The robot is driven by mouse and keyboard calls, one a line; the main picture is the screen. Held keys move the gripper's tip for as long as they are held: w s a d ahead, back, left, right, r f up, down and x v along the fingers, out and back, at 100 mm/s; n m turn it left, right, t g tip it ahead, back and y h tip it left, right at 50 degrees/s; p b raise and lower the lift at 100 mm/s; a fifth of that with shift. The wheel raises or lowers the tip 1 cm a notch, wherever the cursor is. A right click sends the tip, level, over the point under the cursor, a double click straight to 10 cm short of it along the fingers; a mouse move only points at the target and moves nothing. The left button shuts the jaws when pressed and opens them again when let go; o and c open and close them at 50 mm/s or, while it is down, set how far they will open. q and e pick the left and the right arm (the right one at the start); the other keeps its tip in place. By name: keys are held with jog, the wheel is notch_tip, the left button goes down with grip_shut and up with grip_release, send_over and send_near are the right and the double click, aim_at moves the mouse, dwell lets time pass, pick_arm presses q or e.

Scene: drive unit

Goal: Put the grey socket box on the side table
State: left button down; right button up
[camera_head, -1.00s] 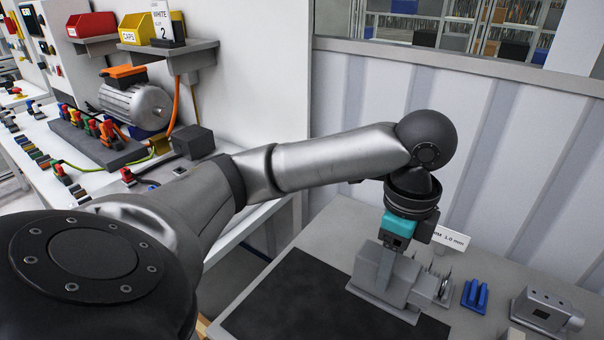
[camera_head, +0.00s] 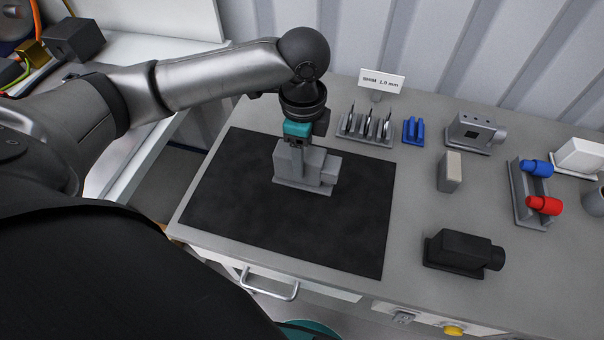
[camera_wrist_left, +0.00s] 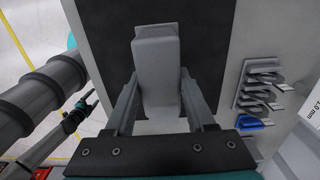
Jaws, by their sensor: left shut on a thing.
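The grey socket box (camera_head: 318,172) is a blocky grey piece on a flat base, with a smaller block on its right side. It is upright at the black mat (camera_head: 235,200) on the table. I cannot tell whether its base touches the mat. My left gripper (camera_head: 297,158) points down from above and is shut on the box. In the left wrist view, the box (camera_wrist_left: 157,62) sits between the two fingers (camera_wrist_left: 158,88), which hide parts of its sides. My right gripper does not show.
Behind the mat is a grey rack (camera_head: 367,128) with a label sign (camera_head: 382,82). To its right are a blue holder (camera_head: 413,131) and another grey box (camera_head: 472,132). A beige block (camera_head: 449,172) and a black box (camera_head: 462,252) stand right of the mat. The mat's left is clear.

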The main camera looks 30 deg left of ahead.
pick_arm(q)
notch_tip(320, 180, down, 6)
jog(key=shift+r+b, duration=0.2)
jog(key=shift+b, duration=0.5)
jog(key=shift+f, duration=0.25)
jog(key=shift+f, duration=0.2)
jog(key=shift+c, duration=1.2)
grip_release()
